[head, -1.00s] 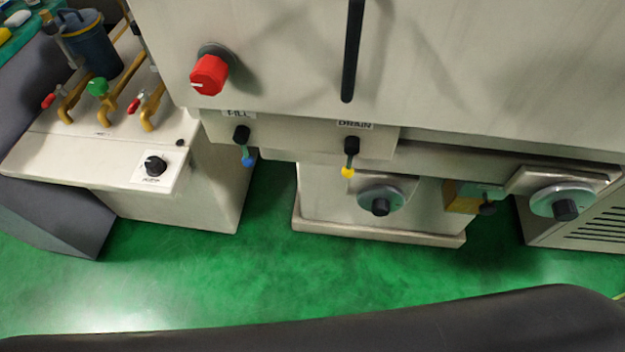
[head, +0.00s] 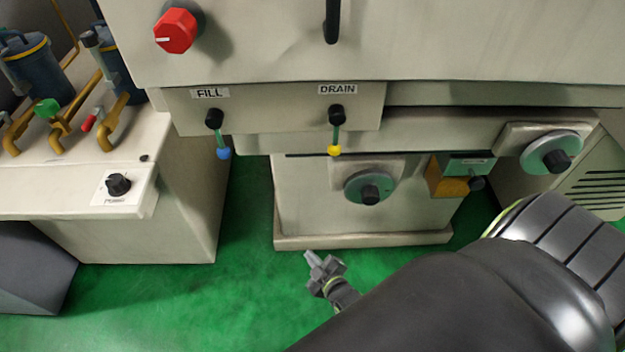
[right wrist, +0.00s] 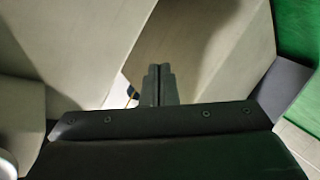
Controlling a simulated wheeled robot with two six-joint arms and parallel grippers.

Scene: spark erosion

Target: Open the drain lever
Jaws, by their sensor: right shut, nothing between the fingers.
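The drain lever (head: 336,134) hangs down from a black pivot under the DRAIN label (head: 337,89) in the head view. It has a green stem and a yellow ball tip. My right gripper (head: 310,257) is shut and empty, below the lever and apart from it, in front of the machine's base. In the right wrist view its shut fingers (right wrist: 158,84) point toward pale machine panels. A thin bit of yellow shows just left of the fingers there, too small to identify. My left gripper is not in view.
The fill lever (head: 218,134), with a blue tip, hangs to the left of the drain lever. A red knob (head: 175,31) is above. Round handwheels (head: 369,188) (head: 551,153) sit below and to the right. A white cabinet (head: 180,215) stands left. Green floor is open in front.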

